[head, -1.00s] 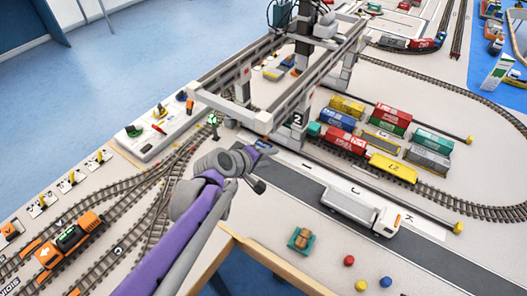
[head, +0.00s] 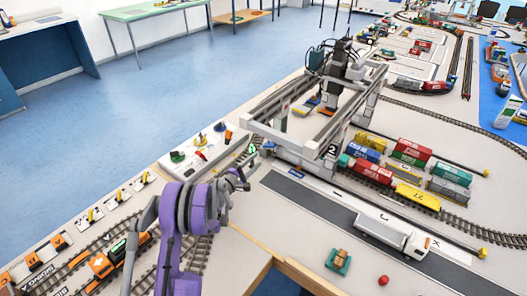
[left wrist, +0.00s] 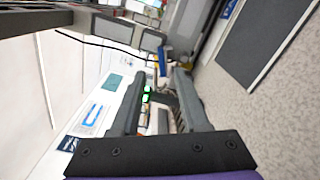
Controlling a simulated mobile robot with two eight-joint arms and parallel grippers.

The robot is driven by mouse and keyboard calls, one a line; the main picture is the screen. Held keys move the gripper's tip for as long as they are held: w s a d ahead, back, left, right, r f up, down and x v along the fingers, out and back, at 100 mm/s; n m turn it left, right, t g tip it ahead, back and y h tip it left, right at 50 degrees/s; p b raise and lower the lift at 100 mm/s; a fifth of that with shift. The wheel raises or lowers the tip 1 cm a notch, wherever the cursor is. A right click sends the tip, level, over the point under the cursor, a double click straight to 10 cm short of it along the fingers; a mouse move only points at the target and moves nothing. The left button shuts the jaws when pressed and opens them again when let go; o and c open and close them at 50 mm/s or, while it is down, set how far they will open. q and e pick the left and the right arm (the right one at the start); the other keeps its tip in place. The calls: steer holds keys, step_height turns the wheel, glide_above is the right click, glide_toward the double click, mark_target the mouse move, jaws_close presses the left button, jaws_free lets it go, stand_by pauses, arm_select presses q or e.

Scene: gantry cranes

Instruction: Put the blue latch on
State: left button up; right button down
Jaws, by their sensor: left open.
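My left gripper (head: 243,174) is open beside the near end of the gantry crane (head: 330,150). In the left wrist view its fingers (left wrist: 162,80) are apart. A post with green lights (left wrist: 147,92) shows between the fingers; it looks like the green-lit signal (head: 252,148) in the head view. A small blue piece (left wrist: 162,62) shows just past the fingertips, and I cannot tell whether it is the blue latch. No blue latch can be made out clearly in the head view. My right gripper is not in view.
A white control panel (head: 184,164) with coloured levers stands left of the crane. Container wagons (head: 370,168) and a white truck (head: 385,228) are to the right. Orange locomotives and tracks lie at the lower left. The grey road (head: 310,200) is clear near the gripper.

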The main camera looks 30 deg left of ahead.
mark_target(271, 147)
arm_select(q)
steer(key=shift+a+f, duration=0.2)
steer(key=shift+a, duration=0.05)
steer(key=shift+w, duration=0.25)
steer(key=w, duration=0.3)
steer(key=w+p, duration=0.1)
steer(key=w, duration=0.3)
steer(key=w+d+p, duration=0.1)
steer(key=w, duration=0.2)
steer(key=shift+w, duration=0.2)
jaws_close()
